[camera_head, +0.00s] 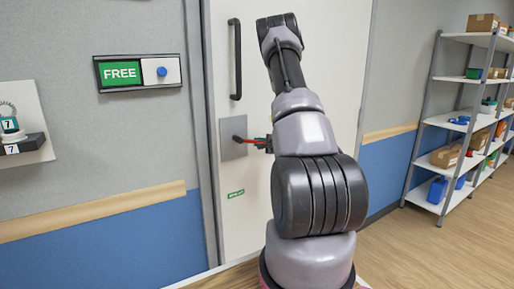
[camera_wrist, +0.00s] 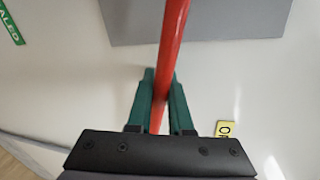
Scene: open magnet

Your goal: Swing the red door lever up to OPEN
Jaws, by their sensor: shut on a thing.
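The red door lever (camera_head: 245,140) sticks out to the right from its grey plate (camera_head: 229,126) on the white door (camera_head: 258,205) in the head view. It lies roughly level, with a slight slope. In the wrist view the red lever (camera_wrist: 173,40) runs down from the top edge to between the green fingers. My gripper (camera_wrist: 160,88) is shut on the lever's outer part. In the head view my gripper (camera_head: 265,144) is mostly hidden behind my arm.
A black vertical handle (camera_head: 235,60) is above the lever. A "FREE" sign (camera_head: 120,73) with a blue knob (camera_head: 162,71) is on the wall to the left. Shelves (camera_head: 444,122) with boxes stand at the right, beside open wooden floor (camera_head: 430,245).

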